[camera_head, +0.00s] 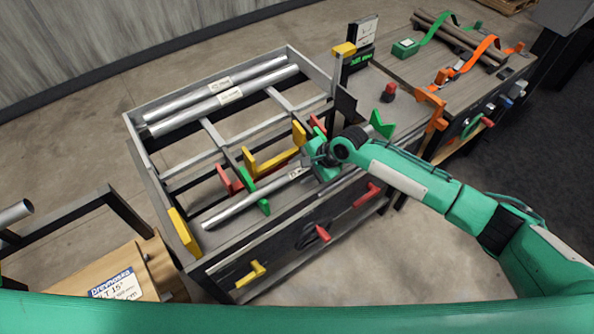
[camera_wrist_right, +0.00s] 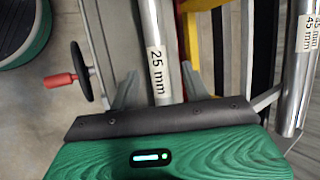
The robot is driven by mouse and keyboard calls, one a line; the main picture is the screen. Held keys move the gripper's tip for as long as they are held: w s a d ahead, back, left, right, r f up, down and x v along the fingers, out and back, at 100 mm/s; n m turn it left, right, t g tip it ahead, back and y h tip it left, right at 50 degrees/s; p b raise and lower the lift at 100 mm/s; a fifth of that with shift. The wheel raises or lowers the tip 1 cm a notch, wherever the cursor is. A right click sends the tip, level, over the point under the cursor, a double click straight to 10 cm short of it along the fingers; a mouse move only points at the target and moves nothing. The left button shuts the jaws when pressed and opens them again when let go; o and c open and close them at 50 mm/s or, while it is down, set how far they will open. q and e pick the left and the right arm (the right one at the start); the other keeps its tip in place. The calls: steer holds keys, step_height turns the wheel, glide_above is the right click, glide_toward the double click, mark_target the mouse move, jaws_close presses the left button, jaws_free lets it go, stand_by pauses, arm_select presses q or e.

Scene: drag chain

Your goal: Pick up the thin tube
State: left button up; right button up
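The thin tube (camera_head: 232,209) is a silvery metal tube lying along the front of the rack (camera_head: 160,190). In the right wrist view the thin tube (camera_wrist_right: 156,30) carries a white "25 mm" label. My right gripper (camera_head: 312,167) is over its right end. In the right wrist view my right gripper (camera_wrist_right: 160,85) is open, with one finger on each side of the tube and a visible gap to both. My left gripper is not in view.
Two thicker tubes (camera_head: 220,101) lie at the rack's back; a "45 mm" tube (camera_wrist_right: 300,70) shows at the wrist view's right. Yellow stops (camera_head: 272,162), red clamps (camera_head: 228,180) and a red-handled wheel (camera_wrist_right: 80,72) are near the tube. A second bench (camera_head: 480,75) stands at right.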

jaws_close()
steer(key=shift+r, duration=0.1)
